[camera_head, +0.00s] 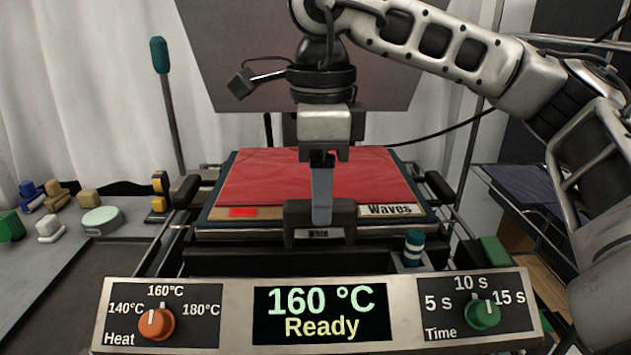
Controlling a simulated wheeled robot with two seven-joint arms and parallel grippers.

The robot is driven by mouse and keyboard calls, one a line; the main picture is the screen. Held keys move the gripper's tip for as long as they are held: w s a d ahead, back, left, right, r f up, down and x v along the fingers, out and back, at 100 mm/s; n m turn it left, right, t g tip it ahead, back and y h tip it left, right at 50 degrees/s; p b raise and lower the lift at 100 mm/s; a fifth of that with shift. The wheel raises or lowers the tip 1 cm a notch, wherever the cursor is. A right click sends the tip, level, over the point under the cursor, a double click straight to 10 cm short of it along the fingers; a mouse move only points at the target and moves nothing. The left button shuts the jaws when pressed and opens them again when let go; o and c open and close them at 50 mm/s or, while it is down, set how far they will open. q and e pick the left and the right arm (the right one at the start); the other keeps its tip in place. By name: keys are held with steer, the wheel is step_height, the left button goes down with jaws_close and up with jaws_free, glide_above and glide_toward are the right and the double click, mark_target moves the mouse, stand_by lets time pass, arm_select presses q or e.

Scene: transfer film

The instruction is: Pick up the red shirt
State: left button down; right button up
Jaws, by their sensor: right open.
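A red shirt (262,176) lies flat on the lower plate of the heat press (212,234). My right gripper (322,205) points down in front of the middle of the shirt. It is open, seen edge-on so that its fingers overlap, and nothing shows between them. The gripper hides a strip of the shirt. My left gripper is not in view.
The press panel shows "160 °C Ready" (320,313), with an orange heat knob (156,323) and a green time knob (482,314). A "Waves" label (390,210) lies at the front right. Several small tools (48,222) stand at the left. A dark cloth (530,190) lies at the right.

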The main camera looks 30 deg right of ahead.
steer(key=shift+f, duration=1.6)
jaws_close()
steer(key=shift+r, duration=0.15)
